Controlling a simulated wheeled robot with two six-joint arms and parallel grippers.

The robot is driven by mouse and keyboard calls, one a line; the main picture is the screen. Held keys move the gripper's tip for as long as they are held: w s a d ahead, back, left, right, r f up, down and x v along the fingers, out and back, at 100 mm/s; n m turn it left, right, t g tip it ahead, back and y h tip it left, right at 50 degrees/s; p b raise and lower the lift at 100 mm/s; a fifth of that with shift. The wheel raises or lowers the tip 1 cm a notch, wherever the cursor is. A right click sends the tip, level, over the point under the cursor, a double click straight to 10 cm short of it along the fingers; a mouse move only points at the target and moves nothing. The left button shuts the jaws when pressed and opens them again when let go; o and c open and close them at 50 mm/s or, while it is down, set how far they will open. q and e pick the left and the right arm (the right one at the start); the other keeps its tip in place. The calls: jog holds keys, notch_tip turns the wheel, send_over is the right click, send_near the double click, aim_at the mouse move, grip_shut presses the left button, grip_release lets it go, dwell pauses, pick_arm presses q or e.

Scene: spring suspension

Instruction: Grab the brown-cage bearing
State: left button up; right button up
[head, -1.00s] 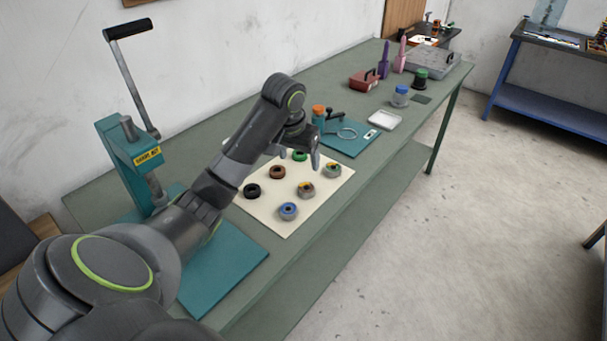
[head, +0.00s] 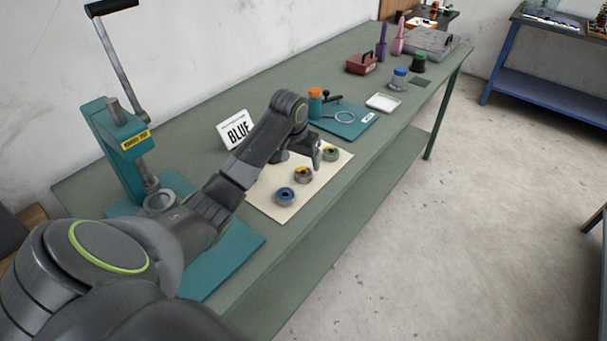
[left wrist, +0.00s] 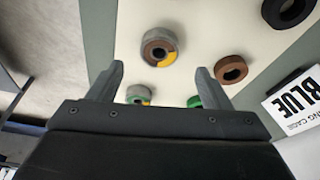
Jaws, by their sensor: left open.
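The bearing with a brown cage and a yellow patch (head: 303,174) lies on the pale mat (head: 268,207), in the middle of the front row; it also shows in the left wrist view (left wrist: 160,47). A blue-cage bearing (head: 285,196) is nearer me, and another bearing with a yellow patch (head: 330,153) is farther off. My left gripper (head: 300,157) is open and empty above the mat. In the left wrist view its fingertips (left wrist: 159,70) are spread either side of the brown-cage bearing, without visible contact. My right gripper is out of view.
Brown (left wrist: 230,69), black (left wrist: 290,10) and green (left wrist: 194,101) rings lie beside the bearings. A card reading BLUE (head: 236,131) stands behind the mat. A teal press (head: 122,150) is left. The bench front edge is clear.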

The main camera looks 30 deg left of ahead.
aim_at(303, 173)
pick_arm(q)
jog(key=p+x, duration=0.1)
jog(key=x, duration=0.3)
jog(key=shift+s+f, duration=0.15)
jog(key=shift+f, duration=0.65)
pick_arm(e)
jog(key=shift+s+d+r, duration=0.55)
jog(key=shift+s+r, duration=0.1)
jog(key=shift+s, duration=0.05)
pick_arm(q)
jog(key=shift+c, duration=0.2)
